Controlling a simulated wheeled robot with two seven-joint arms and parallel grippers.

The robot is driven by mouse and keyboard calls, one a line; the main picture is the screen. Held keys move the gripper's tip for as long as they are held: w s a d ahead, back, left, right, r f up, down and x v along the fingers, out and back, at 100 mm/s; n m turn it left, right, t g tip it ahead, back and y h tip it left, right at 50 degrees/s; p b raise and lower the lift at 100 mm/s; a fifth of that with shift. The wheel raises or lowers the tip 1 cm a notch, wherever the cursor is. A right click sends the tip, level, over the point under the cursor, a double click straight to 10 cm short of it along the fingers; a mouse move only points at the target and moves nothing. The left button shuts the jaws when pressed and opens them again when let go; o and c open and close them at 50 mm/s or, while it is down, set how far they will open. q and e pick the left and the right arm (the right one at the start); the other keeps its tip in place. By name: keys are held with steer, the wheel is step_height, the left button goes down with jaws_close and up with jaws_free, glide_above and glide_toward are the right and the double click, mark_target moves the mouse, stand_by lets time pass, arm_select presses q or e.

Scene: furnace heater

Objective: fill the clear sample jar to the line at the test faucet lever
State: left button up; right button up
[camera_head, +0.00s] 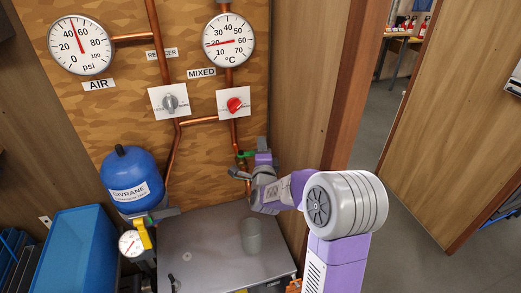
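The clear sample jar (251,236) looks like a grey, see-through cylinder. It stands upright on the grey metal top (195,240), below and apart from my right gripper. Its fill line and any water in it are too small to tell. The test faucet is at the lower end of the right copper pipe, with a small green part (241,154) that may be its lever. My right gripper (246,174) is at the faucet and partly covers it. Whether its fingers touch the lever or are closed cannot be told.
A blue tank (132,178) and a small gauge (131,243) with a yellow part stand left of the metal top. An air gauge (80,45), a temperature gauge (229,40) and a red knob (234,104) are on the board. A brown post (352,90) stands close to my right arm.

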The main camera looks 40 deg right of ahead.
steer(key=shift+f, duration=0.1)
steer(key=v, duration=0.7)
steer(key=shift+s+a, duration=0.2)
